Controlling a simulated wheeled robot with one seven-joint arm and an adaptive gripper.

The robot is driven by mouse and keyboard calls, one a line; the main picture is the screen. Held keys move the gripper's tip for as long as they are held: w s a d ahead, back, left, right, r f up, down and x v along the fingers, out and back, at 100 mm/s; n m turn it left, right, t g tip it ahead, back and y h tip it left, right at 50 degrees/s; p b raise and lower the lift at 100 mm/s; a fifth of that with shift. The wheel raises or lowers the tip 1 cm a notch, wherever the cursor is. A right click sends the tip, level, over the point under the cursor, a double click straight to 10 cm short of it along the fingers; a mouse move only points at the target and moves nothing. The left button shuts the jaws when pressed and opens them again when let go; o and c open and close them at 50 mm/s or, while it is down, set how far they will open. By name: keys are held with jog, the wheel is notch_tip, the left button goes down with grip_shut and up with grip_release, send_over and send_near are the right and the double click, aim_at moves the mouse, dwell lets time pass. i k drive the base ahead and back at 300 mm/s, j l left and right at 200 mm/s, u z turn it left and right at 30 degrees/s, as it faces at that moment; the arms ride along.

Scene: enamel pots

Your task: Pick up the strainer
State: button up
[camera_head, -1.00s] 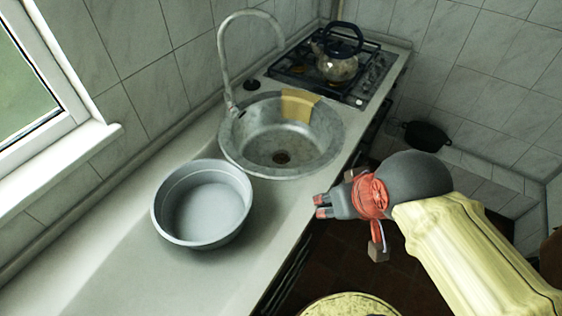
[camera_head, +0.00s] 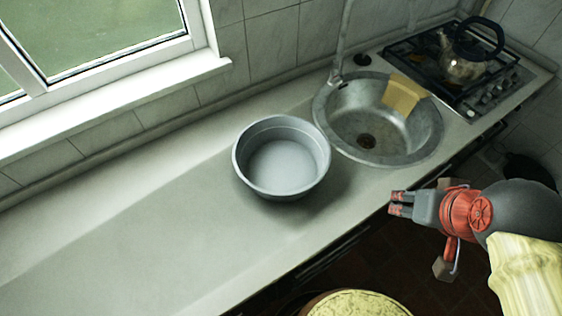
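A round, grey, shallow pan-like vessel (camera_head: 284,193) stands upright on the counter, left of the sink. It is empty, and no holes can be made out in it, so I cannot tell whether it is the strainer. No other thing that looks like a strainer shows. My gripper (camera_head: 396,203) is at the counter's front edge, right of the vessel and apart from it. Its two red-tipped fingers point left with a narrow gap between them, and nothing is held.
A round metal sink (camera_head: 425,150) with a tan cloth-like piece (camera_head: 404,94) on its rim lies right of the vessel. A kettle (camera_head: 461,70) stands on the stove (camera_head: 428,52). The left counter (camera_head: 130,225) is clear. A round yellow-topped thing (camera_head: 358,304) is below the counter.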

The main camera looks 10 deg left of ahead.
aim_at(365, 144)
jog(key=i+l+u, duration=0.1)
jog(key=u, duration=0.4)
jog(key=i+l+u, duration=0.1)
jog(key=l+u, duration=0.2)
jog(key=u, duration=0.15)
jog(key=l+u, duration=0.25)
jog(key=u, duration=0.25)
jog(key=l+u, duration=0.2)
jog(key=l, duration=0.85)
jog(key=k+l+u, duration=0.1)
jog(key=l+u, duration=0.15)
jog(key=l, duration=0.75)
